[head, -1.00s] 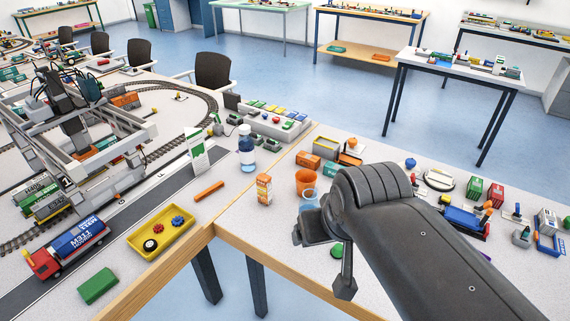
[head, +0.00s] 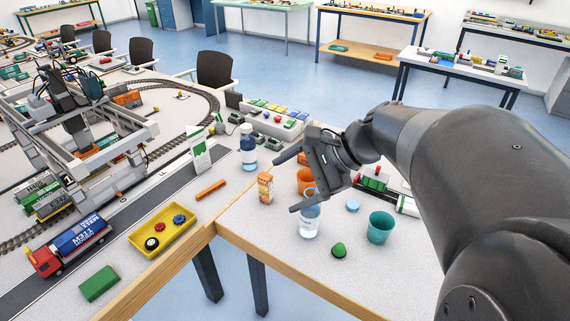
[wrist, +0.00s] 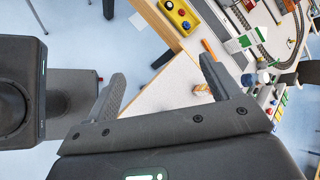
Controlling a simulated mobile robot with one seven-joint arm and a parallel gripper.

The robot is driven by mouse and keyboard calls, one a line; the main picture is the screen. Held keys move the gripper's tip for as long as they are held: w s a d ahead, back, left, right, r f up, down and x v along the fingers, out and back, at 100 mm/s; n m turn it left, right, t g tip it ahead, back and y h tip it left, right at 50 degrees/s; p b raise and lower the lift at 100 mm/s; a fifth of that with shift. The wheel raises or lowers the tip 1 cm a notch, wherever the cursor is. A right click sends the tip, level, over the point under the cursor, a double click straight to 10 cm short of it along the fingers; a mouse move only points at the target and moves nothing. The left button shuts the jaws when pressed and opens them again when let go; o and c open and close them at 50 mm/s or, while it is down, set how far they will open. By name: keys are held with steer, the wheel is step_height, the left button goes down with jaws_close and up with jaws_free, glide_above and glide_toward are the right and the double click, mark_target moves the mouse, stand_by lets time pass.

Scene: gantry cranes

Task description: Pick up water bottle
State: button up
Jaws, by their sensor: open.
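An orange carton (head: 265,188) stands close to the fingertips, with an orange cup (head: 304,181) behind the gripper. A teal cup (head: 380,228) and a green lump (head: 339,250) are nearer. A yellow tray (head: 161,231) lies left. The table's wooden edge (head: 265,245) borders open floor.

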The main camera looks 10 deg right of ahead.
steer(key=w+d+r+m+t+y, duration=0.1)
steer(key=w+d+m+t+y, duration=0.3)
steer(key=w+d+m+t, duration=0.75)
steer(key=m+g, duration=0.1)
steer(key=g, duration=0.2)
glide_toward(305, 212)
steer(key=w+r, duration=0.4)
steer(key=w, duration=0.1)
steer(key=f, duration=0.2)
steer(key=a+f, duration=0.1)
steer(key=f, duration=0.5)
steer(key=shift+w+a+f, duration=0.1)
steer(key=shift+w+a, duration=0.15)
steer(key=shift+w, duration=0.1)
steer(key=x, duration=0.6)
steer(key=shift+w+a, duration=0.2)
steer(key=shift+a, duration=0.05)
steer(key=c, duration=1.2)
steer(key=shift+r, duration=0.25)
